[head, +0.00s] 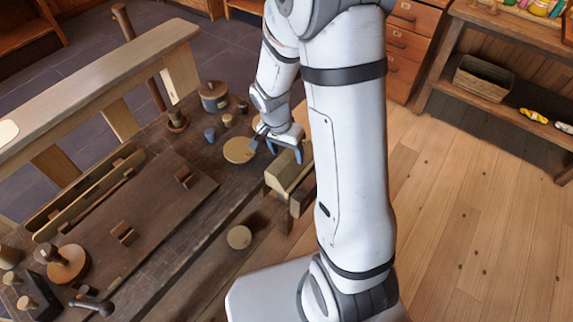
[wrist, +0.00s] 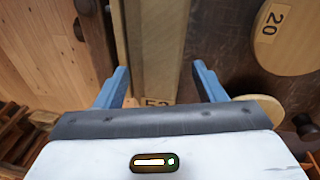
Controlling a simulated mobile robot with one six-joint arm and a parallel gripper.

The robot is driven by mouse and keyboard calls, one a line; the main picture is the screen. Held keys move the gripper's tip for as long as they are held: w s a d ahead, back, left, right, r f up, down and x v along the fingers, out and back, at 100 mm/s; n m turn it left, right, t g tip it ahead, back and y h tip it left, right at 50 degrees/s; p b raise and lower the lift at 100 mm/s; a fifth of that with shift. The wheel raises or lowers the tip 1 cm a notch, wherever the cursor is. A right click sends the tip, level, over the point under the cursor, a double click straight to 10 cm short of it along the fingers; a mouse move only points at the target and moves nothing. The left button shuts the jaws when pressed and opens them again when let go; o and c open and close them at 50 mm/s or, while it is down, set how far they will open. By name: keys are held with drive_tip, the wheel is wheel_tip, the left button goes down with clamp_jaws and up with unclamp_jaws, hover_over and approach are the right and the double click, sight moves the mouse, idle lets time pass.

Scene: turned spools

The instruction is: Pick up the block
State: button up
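A pale wooden block (wrist: 160,45) with a long, straight-edged top lies between my fingers in the wrist view. A number label at its near end is partly hidden by my gripper body. In the head view a pale wooden piece (head: 287,172) at the right edge of the workbench, below my gripper, appears to be this block. My gripper (wrist: 163,82) is open, with one blue finger on each side of the block and gaps to both. It also shows in the head view (head: 286,150), partly behind my arm. I cannot tell the fingers' height relative to the block.
A round wooden disc (wrist: 287,35) marked 20 lies right of my fingers; another disc (wrist: 262,107) is nearer. The dark workbench (head: 205,225) carries pegs, a lidded pot (head: 213,97) and discs (head: 239,150). Wooden floor (head: 470,220) is open at the right.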

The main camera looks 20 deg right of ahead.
clamp_jaws()
idle(0.5)
drive_tip(key=shift+r, duration=0.15)
